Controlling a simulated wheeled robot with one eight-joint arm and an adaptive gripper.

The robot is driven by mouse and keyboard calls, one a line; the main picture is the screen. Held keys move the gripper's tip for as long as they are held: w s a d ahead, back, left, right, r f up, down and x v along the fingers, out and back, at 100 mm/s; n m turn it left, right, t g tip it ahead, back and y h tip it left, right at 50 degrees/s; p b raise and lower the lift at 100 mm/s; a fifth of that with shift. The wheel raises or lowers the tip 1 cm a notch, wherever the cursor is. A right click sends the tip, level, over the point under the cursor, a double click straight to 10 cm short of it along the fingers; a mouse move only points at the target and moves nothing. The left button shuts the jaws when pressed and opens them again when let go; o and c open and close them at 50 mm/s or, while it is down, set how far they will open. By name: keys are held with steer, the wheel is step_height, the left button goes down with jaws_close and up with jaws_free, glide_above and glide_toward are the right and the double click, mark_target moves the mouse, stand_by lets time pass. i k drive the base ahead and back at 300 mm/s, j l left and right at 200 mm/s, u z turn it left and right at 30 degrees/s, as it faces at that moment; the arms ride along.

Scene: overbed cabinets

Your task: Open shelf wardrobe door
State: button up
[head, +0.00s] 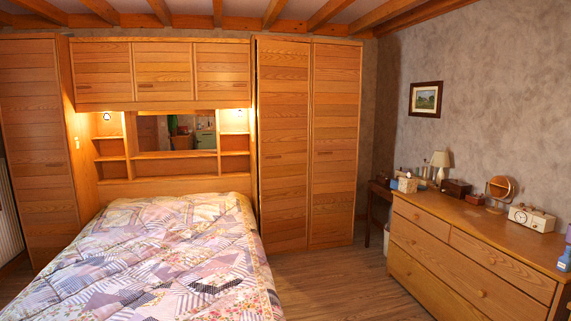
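A tall wooden wardrobe stands right of the bed against the back wall. It has a left door (283,150) and a right door (335,150), each with a small handle at mid height. The right door looks shut; I cannot tell whether the left one is slightly ajar. Another tall wooden wardrobe door (38,140) is at the far left and looks shut, with a handle near its right edge. The frame does not show which one is the shelf wardrobe; no wardrobe inside is visible. My gripper is not in view.
A bed (150,265) with a patchwork quilt fills the left foreground. Overbed cabinets (163,72) and open shelves (110,148) are behind it. A dresser (465,265) stands at the right. Wood floor (335,285) is clear between bed and dresser, up to the right wardrobe.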

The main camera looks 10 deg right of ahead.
mark_target(284, 68)
steer(key=i+l+z, duration=0.95)
steer(key=i, duration=0.35)
steer(key=i+l+z, duration=0.25)
steer(key=i, duration=0.35)
steer(key=i+j+u, duration=0.15)
steer(key=i+u, duration=0.2)
steer(key=i, duration=0.15)
steer(key=i+u, duration=0.35)
steer(key=i, duration=0.15)
steer(key=i+l+u, duration=0.15)
steer(key=i+u, duration=0.2)
steer(key=i, duration=0.15)
steer(key=i+j+u, duration=0.2)
steer(key=i, duration=0.4)
steer(key=i+l+u, duration=0.15)
steer(key=i, duration=0.4)
steer(key=i+u, duration=0.2)
steer(key=i, duration=0.4)
steer(key=i+l+u, duration=0.2)
steer(key=i, duration=0.35)
